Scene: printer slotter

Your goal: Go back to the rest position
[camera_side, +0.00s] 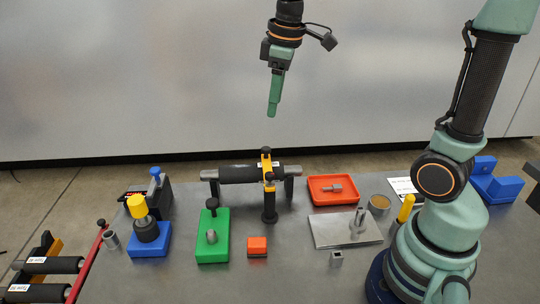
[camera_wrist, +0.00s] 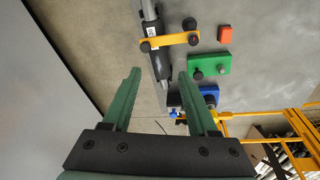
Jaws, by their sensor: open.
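My gripper (camera_side: 272,105) hangs high above the back of the work table, well clear of everything on it. In the wrist view its two green fingers (camera_wrist: 163,85) are wide apart with nothing between them. In the side view the fingers overlap and look like one. Below them a black roller (camera_side: 238,174) rests across a stand, with a yellow clamp piece (camera_side: 268,170) at its right part. The roller and the yellow piece (camera_wrist: 172,41) also show beyond the fingers in the wrist view.
The grey table (camera_side: 300,275) holds a green block (camera_side: 213,249), a blue block (camera_side: 148,243), a small orange-red block (camera_side: 257,246), a red tray (camera_side: 333,198) and a metal plate (camera_side: 335,234). A red-framed rack (camera_side: 85,262) with rollers stands at the left. The air around my gripper is free.

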